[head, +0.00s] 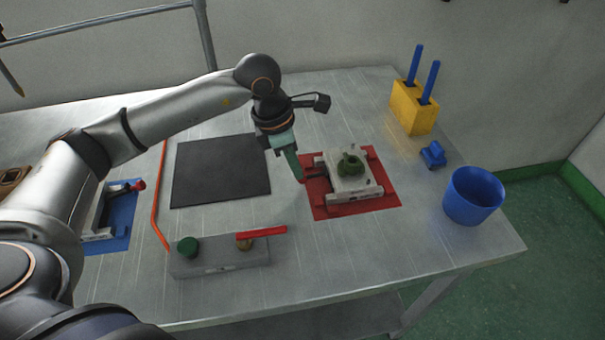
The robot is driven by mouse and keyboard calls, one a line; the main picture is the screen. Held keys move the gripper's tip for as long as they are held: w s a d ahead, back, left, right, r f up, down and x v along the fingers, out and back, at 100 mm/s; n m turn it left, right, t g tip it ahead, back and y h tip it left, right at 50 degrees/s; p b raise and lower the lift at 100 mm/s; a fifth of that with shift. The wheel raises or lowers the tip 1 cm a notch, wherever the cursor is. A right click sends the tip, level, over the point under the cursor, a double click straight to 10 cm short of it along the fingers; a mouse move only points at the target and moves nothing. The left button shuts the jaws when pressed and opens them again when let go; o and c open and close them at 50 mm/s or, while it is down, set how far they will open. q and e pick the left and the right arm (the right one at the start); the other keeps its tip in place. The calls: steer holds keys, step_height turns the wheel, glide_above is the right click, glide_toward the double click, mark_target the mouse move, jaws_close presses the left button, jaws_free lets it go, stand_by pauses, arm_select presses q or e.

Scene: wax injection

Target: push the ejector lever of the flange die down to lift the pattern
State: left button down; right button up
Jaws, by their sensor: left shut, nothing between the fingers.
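The flange die (345,190) is a pale block on a red mat (387,201) right of the table's middle. A green ring-shaped pattern (350,166) sits on top of the die. A dark lever (314,177) sticks out at the die's left side. My left gripper (298,177) is shut and empty, pointing down just left of the die, at the lever's outer end. I cannot tell whether the fingertips touch the lever. My right gripper is out of view.
A yellow block (413,108) with two blue-handled tools stands at the back right. A blue clamp-like piece (433,155) and a blue cup (473,195) are right of the die. A dark mat (220,170) lies left. A grey bar (220,259) with a red handle (262,234) lies in front.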

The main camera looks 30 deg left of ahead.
arm_select(q)
steer(key=shift+f+p, duration=0.1)
steer(key=shift+p, duration=0.3)
steer(key=shift+s+a+r, duration=0.3)
steer(key=shift+s+a, duration=0.15)
steer(key=shift+a, duration=0.15)
steer(key=shift+s+a+r, duration=0.25)
steer(key=shift+s+a, duration=0.2)
steer(key=shift+a, duration=0.1)
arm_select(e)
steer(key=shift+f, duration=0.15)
arm_select(q)
steer(key=shift+a+r, duration=0.15)
steer(key=shift+r, duration=0.45)
steer(key=v, duration=1.1)
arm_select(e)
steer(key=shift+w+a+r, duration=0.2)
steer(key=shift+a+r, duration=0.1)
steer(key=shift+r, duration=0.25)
arm_select(q)
steer(key=shift+s+r, duration=0.1)
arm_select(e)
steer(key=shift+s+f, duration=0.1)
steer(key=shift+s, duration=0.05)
